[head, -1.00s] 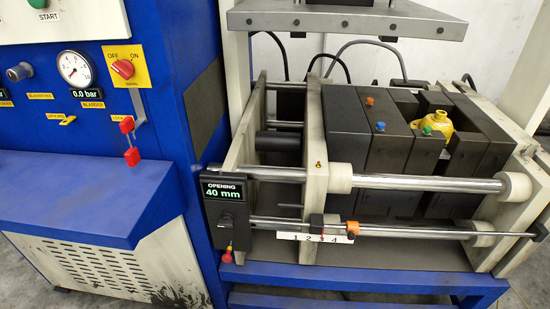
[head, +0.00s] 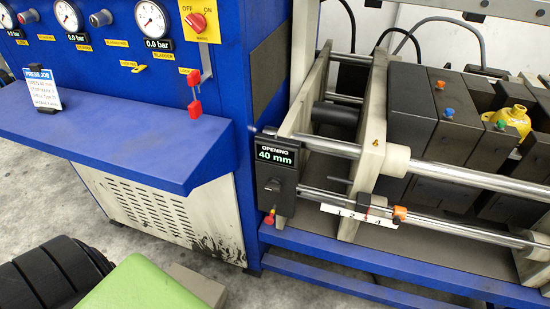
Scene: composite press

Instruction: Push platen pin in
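The box display reads "OPENING 40 mm". The pale platen plate (head: 370,140) stands across the steel guide rods (head: 325,146). Neither of my grippers is in view.
The blue cabinet (head: 140,110) has gauges, a red OFF/ON switch (head: 197,21) and red lock pieces (head: 195,92). A press job card (head: 43,90) stands on its ledge. A green surface (head: 150,285) and black ribbed object (head: 50,275) fill the lower left. Grey floor lies between.

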